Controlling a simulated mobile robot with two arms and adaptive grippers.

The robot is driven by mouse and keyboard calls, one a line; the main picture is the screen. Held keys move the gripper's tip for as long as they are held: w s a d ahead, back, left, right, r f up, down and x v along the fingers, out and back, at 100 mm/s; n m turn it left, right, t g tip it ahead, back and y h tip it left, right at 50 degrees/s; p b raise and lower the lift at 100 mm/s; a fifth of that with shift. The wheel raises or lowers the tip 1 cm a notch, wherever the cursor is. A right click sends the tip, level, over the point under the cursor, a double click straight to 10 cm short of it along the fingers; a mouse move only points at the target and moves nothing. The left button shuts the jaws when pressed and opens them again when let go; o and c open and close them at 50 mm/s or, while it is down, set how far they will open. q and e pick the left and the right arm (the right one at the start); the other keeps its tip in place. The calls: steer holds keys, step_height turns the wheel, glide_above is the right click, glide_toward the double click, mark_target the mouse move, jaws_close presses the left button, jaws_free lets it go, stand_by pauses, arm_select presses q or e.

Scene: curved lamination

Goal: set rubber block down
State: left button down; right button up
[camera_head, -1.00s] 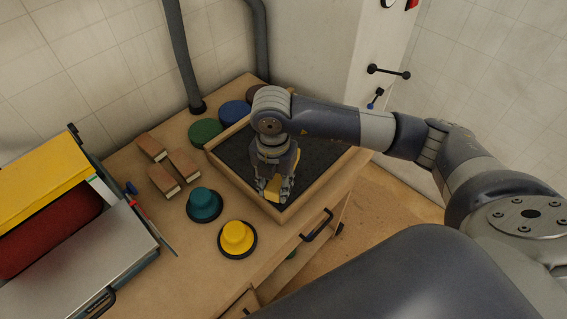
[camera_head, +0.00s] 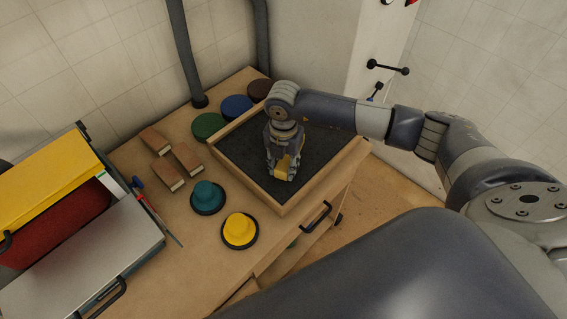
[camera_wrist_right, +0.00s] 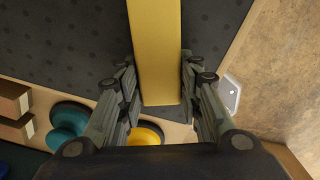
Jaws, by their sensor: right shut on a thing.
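The rubber block is most likely the yellow block (camera_wrist_right: 157,55) between the fingers of my right gripper (camera_wrist_right: 160,85). It is long and flat-faced in the right wrist view, and only a small part of the yellow block (camera_head: 281,175) shows in the head view. My right gripper (camera_head: 283,172) is shut on it, pointing down over the dark mat of the wooden-framed tray (camera_head: 285,205). I cannot tell whether the block touches the mat. My left gripper is not in view.
Green (camera_head: 208,126), blue (camera_head: 236,107) and brown (camera_head: 259,89) discs lie behind the tray. Teal (camera_head: 207,196) and yellow (camera_head: 239,230) knobbed pieces and several wooden blocks (camera_head: 171,177) stand to its left. A yellow-and-red machine (camera_head: 45,180) is at the far left. The tray's mat looks otherwise clear.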

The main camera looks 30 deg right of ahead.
steer(key=shift+f, duration=0.1)
steer(key=o, duration=1.2)
steer(key=shift+c, duration=0.2)
step_height(320, 180, up, 12)
steer(key=b, duration=0.2)
